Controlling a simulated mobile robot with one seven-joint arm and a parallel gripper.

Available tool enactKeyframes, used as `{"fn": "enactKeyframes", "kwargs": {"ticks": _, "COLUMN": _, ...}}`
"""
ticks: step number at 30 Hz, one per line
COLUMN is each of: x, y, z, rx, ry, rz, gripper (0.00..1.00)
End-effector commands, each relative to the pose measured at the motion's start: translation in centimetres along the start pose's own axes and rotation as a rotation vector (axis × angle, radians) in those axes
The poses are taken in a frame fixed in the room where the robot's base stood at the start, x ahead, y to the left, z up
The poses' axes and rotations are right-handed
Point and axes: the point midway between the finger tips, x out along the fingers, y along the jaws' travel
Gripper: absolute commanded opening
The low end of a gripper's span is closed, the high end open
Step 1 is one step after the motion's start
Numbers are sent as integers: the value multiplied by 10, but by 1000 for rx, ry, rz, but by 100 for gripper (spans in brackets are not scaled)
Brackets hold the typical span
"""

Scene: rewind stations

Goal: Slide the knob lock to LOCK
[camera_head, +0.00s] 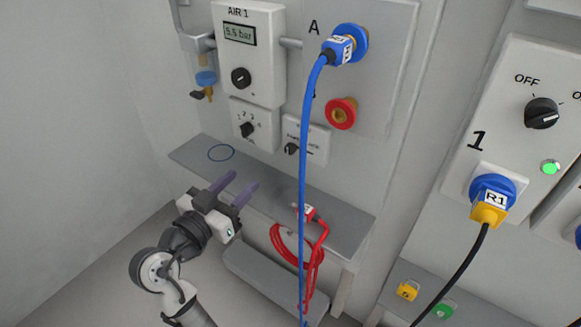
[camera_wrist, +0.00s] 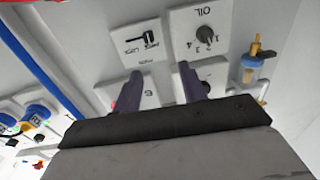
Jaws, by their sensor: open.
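The AIR 1 unit (camera_head: 262,58) has a display reading about 5.5 bar and a black round knob (camera_head: 241,78). Below it is the OIL panel with a dial numbered 1 to 4 (camera_head: 247,129), also in the wrist view (camera_wrist: 205,35).
A grey shelf (camera_head: 340,213) with a blue ring mark (camera_head: 221,153) lies below the panels. A blue hose (camera_head: 303,180) hangs from port A. A red port (camera_head: 341,113) and a coiled red hose (camera_head: 290,245) are to the right.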

Motion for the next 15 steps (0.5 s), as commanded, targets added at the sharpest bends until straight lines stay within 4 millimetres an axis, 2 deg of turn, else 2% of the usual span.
{"fn": "enactKeyframes", "kwargs": {"ticks": 3, "x": 3, "y": 11, "z": 7, "rx": 2, "ry": -17, "rz": 54, "gripper": 42}}
{"fn": "enactKeyframes", "kwargs": {"ticks": 8, "x": 19, "y": 14, "z": 6, "rx": 3, "ry": -17, "rz": 62, "gripper": 42}}
{"fn": "enactKeyframes", "kwargs": {"ticks": 15, "x": 69, "y": 17, "z": 6, "rx": 1, "ry": -18, "rz": 61, "gripper": 42}}
